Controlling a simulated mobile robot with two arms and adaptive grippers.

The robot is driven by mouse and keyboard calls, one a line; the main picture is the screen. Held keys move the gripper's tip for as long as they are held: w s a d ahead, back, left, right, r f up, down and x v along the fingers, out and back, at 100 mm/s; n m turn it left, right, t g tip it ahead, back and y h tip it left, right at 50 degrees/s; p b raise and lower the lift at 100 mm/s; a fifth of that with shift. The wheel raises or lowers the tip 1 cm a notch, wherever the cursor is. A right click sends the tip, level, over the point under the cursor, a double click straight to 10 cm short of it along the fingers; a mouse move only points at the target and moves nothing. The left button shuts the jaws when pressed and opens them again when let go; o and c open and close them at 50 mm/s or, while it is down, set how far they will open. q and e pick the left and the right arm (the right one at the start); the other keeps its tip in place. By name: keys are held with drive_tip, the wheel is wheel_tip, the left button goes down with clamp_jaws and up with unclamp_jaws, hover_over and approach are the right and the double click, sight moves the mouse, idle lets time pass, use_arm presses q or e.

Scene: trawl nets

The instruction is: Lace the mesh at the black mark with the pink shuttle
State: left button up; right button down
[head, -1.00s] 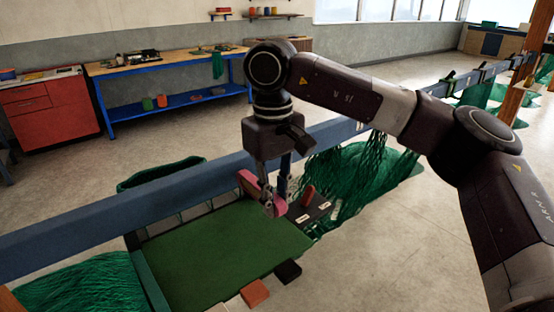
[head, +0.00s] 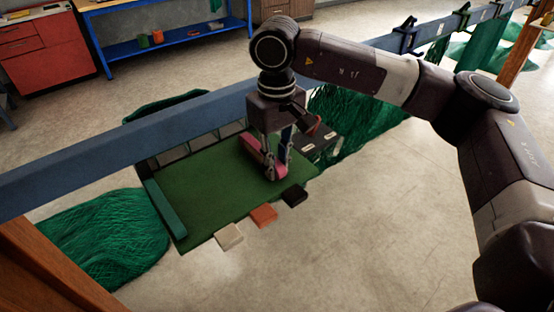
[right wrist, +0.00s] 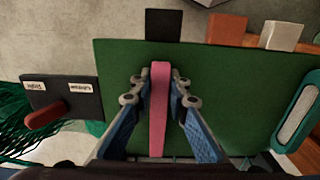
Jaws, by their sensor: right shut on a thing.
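My right gripper (head: 277,168) is shut on the pink shuttle (head: 262,158) over the right part of the green board (head: 200,195). In the right wrist view the pink shuttle (right wrist: 160,105) stands between the two blue-padded fingers (right wrist: 157,98), its far end pointing at the black block (right wrist: 163,25). That black block (head: 294,195) sits at the board's front edge, beside an orange block (head: 263,215) and a cream block (head: 229,236). A strip of mesh (head: 205,142) shows along the board's back edge, partly hidden by my arm. My left gripper is out of view.
A blue beam (head: 120,158) runs behind the board. A dark plate (right wrist: 60,98) with two white labels and a red handle lies beside the board. Green nets (head: 105,235) hang or lie at both sides. The floor in front is clear.

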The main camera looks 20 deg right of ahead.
sight(246, 136)
drive_tip(key=shift+w+a+r, duration=0.1)
drive_tip(key=shift+w+a, duration=0.2)
drive_tip(key=shift+w, duration=0.45)
drive_tip(key=shift+w+a+r, duration=0.1)
drive_tip(key=shift+w+a, duration=0.2)
drive_tip(key=shift+w, duration=0.4)
drive_tip(key=shift+w+a+p, duration=0.2)
drive_tip(key=shift+w, duration=0.4)
drive_tip(key=shift+w+a+p, duration=0.2)
drive_tip(key=shift+w, duration=0.4)
drive_tip(key=shift+w+a+f+p, duration=0.1)
drive_tip(key=shift+w+a+p, duration=0.25)
drive_tip(key=shift+w, duration=0.6)
drive_tip(key=shift+w+a+r+p, duration=0.1)
drive_tip(key=shift+w+a+p, duration=0.2)
drive_tip(key=shift+w, duration=0.6)
drive_tip(key=shift+w+a+f+p, duration=0.1)
drive_tip(key=shift+w+a+p, duration=0.25)
drive_tip(key=shift+w, duration=0.6)
drive_tip(key=c, duration=1.8)
unclamp_jaws()
drive_tip(key=shift+o, duration=0.2)
